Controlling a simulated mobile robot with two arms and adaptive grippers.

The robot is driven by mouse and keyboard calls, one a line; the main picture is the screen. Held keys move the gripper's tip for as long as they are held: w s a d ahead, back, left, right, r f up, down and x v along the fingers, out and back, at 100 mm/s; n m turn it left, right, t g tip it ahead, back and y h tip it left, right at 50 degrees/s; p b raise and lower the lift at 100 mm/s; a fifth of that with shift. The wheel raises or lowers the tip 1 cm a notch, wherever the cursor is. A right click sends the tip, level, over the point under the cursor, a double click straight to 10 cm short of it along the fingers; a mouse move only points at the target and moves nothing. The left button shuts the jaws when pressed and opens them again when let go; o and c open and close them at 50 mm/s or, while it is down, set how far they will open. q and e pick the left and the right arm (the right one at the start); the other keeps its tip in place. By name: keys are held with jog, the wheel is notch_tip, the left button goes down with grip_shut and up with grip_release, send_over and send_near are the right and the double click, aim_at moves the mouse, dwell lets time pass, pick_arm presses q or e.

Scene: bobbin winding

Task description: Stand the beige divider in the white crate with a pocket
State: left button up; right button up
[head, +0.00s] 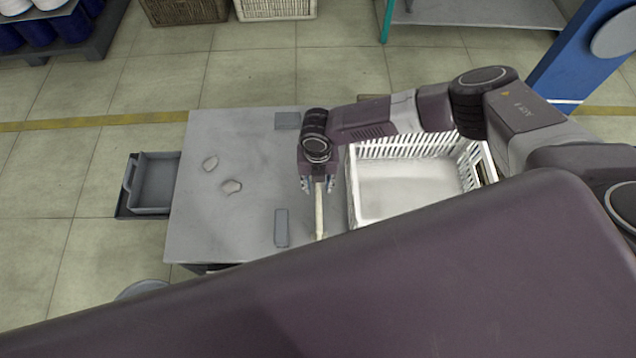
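The beige divider (319,212) shows as a narrow upright strip, seen nearly edge-on, just left of the white crate. The white crate (353,190) has slatted walls and a bare floor in view. Its near part is hidden behind my own dark body part. No pocket can be made out in it. My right gripper (318,185) points down over the far end of the divider. Its fingers stand apart on either side of the divider, with small gaps showing. My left gripper is not in view.
A grey bin (153,184) hangs at the table's left. The table's left half is mostly clear.

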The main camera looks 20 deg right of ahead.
grip_shut()
notch_tip(320, 180, up, 8)
jog(key=p, duration=0.7)
jog(key=shift+r, duration=0.15)
